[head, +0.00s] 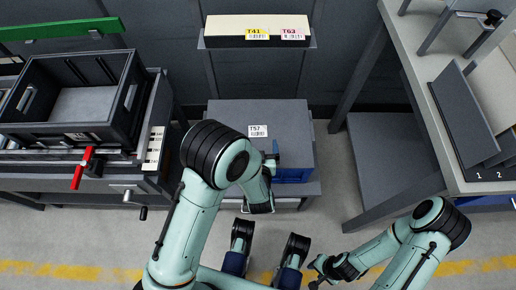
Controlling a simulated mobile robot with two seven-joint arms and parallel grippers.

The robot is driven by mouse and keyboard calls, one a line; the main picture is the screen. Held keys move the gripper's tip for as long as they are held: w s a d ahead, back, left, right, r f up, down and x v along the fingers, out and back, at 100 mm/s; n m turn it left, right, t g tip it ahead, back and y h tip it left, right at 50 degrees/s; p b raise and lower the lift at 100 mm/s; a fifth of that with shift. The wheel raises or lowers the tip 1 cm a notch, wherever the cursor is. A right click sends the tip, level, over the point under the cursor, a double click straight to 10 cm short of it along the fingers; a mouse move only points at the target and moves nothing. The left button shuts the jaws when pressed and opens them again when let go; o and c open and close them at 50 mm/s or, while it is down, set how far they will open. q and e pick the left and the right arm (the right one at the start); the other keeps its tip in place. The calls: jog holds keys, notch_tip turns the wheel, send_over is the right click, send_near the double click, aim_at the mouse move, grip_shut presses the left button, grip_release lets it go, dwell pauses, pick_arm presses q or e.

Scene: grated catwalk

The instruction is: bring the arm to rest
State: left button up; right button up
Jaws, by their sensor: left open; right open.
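My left arm rises from the bottom, bends at its elbow and reaches back down in front of a grey box. My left gripper (260,207) is at its end, largely seen from above, open, with nothing visible in it. My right arm comes in from the lower right. My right gripper (317,270) is open and empty over the floor near the bottom middle, apart from the furniture.
A grey box (230,115) labelled T57 stands at the middle, with a blue part (293,175) partly behind my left arm. A black crate (125,100) sits on the left bench. A shelf (258,41) labelled T41 and T63 is behind. A workbench (420,75) stands right.

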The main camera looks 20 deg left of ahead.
pick_arm(q)
notch_tip(320, 180, up, 3)
jog(key=shift+f+p, duration=0.1)
jog(key=shift+p, duration=0.65)
pick_arm(e)
jog(key=v, duration=0.2)
jog(key=shift+s+a+r, duration=0.1)
jog(key=shift+a+r, duration=0.05)
jog(key=shift+r, duration=0.15)
jog(key=shift+r, duration=0.1)
